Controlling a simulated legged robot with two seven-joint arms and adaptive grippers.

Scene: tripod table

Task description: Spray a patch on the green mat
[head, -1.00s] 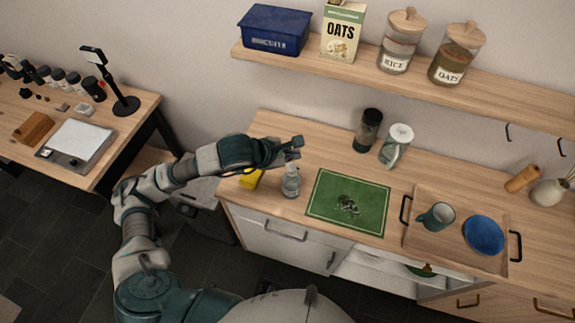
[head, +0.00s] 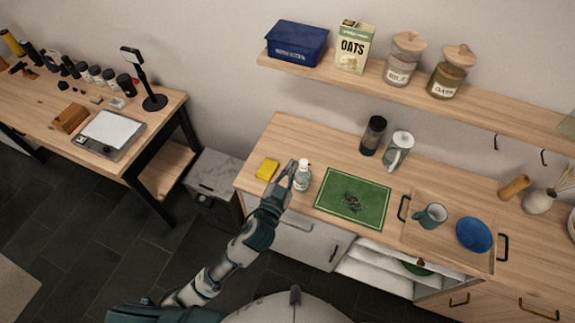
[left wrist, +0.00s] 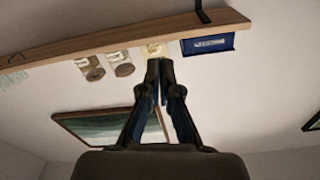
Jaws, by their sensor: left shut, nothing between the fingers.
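The green mat (head: 345,212) lies flat on the wooden counter in the head view, with a dark smudged patch (head: 352,203) near its middle. A clear spray bottle (head: 302,180) with a white top stands upright on the counter just left of the mat. My left gripper (head: 290,167) is shut and empty, close beside the bottle on its left. Whether it touches the bottle I cannot tell. In the left wrist view the fingers (left wrist: 159,65) are together and point toward the shelf and wall, with no bottle between them. My right gripper is not in view.
A yellow sponge (head: 267,169) lies left of the bottle. A dark shaker (head: 373,135) and a glass jug (head: 398,151) stand behind the mat. A wooden tray (head: 407,243) with a mug (head: 431,215) and blue bowl (head: 474,234) is on the right. A shelf (head: 380,80) hangs above.

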